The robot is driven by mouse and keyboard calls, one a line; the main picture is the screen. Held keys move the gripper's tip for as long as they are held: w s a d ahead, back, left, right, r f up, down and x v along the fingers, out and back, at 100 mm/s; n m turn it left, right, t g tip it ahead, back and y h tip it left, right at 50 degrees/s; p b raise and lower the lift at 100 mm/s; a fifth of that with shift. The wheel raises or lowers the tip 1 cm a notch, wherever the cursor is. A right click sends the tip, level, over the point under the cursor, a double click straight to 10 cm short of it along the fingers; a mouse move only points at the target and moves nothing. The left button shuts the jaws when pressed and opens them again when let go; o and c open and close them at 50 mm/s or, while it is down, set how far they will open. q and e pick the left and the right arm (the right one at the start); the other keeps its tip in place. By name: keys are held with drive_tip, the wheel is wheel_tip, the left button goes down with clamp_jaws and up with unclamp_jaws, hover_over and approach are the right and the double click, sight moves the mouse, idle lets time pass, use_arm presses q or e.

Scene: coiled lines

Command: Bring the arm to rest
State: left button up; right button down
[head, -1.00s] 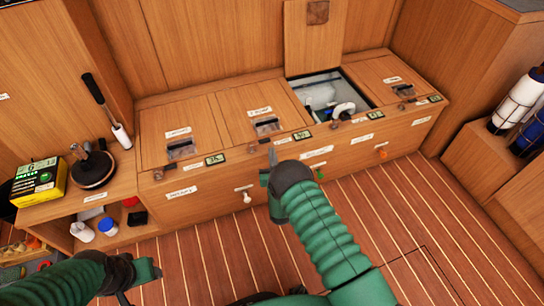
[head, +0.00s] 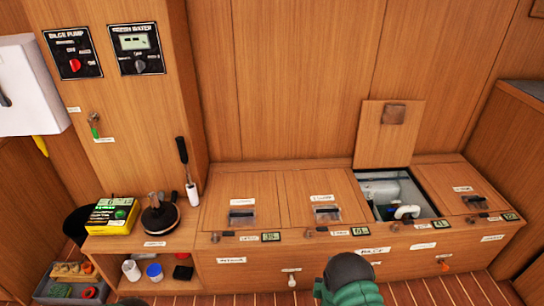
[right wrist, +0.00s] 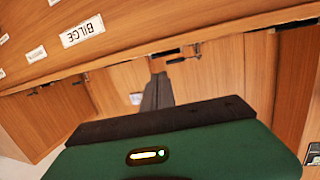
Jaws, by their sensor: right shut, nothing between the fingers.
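My right arm (head: 352,278), in green ribbed covering, comes up from the bottom edge in the head view, in front of the wooden bench (head: 215,274). My right gripper (head: 318,287) is mostly cut off or hidden there. In the right wrist view its dark fingers (right wrist: 157,92) are together with nothing between them, beyond the green gripper body (right wrist: 200,146). My left gripper is out of view; a small dark shape at the lower left edge may be part of my left arm.
One bench lid (head: 386,138) stands open above a compartment with white fittings (head: 407,212); the other lids are closed. A side shelf carries a yellow box (head: 110,215) and a dark round object (head: 160,217). Bilge pump (head: 73,53) and fresh water (head: 136,48) panels are on the wall.

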drive_tip(key=s+a+r+n+g+y, duration=0.1)
drive_tip(key=s+a+r+g+y, duration=0.15)
drive_tip(key=r+g, duration=0.2)
drive_tip(key=s+a+r+g+y, duration=0.1)
drive_tip(key=s+a+r+g, duration=0.15)
drive_tip(key=r, duration=0.35)
drive_tip(key=s+r+n+g, duration=0.1)
drive_tip(key=s+r+g, duration=0.2)
drive_tip(key=s, duration=0.7)
drive_tip(key=s+r+n+g, duration=0.1)
drive_tip(key=s+r+g, duration=0.2)
drive_tip(key=s, duration=0.7)
wheel_tip(320, 180, up, 33)
drive_tip(key=p, duration=3.3)
drive_tip(key=shift+s+a+y, duration=0.2)
drive_tip(key=shift+a+y, duration=0.15)
drive_tip(key=shift+a, duration=0.1)
